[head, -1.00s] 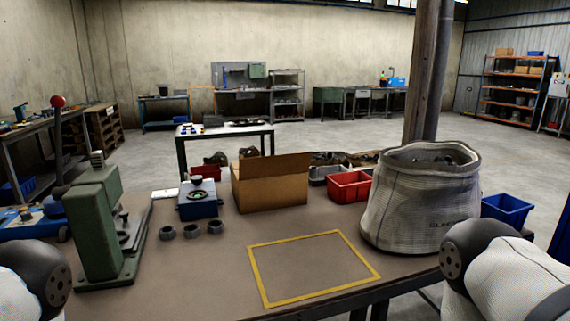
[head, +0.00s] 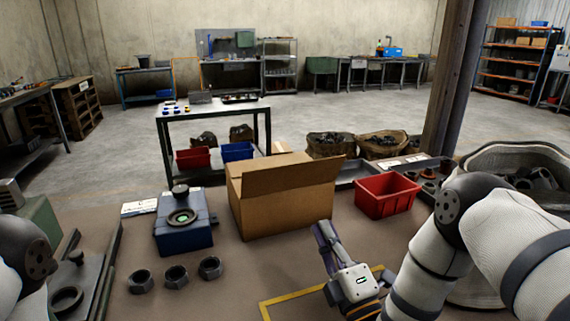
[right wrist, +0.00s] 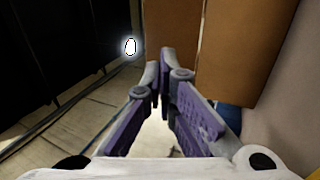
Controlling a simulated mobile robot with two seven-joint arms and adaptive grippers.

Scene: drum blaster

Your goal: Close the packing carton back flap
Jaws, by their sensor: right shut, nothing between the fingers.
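The brown packing carton (head: 290,213) stands on the workbench in the middle of the head view. A wide flap (head: 295,176) stands up and leans outward along its near side. More cardboard shows at the top behind it; I cannot tell clearly how the back flap lies. My right gripper (head: 323,230) is shut and empty, just right of the carton's near corner and apart from it in the head view. In the right wrist view, its purple fingers (right wrist: 165,75) meet at the tips, with brown cardboard panels (right wrist: 245,50) beyond them. My left gripper is out of view.
A red bin (head: 386,197) stands right of the carton. A blue fixture (head: 183,235) is to the left, with dark nuts (head: 176,276) in front. A large fabric bucket (head: 530,160) is at the right, behind my arm. Yellow tape (head: 290,303) marks the bench front.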

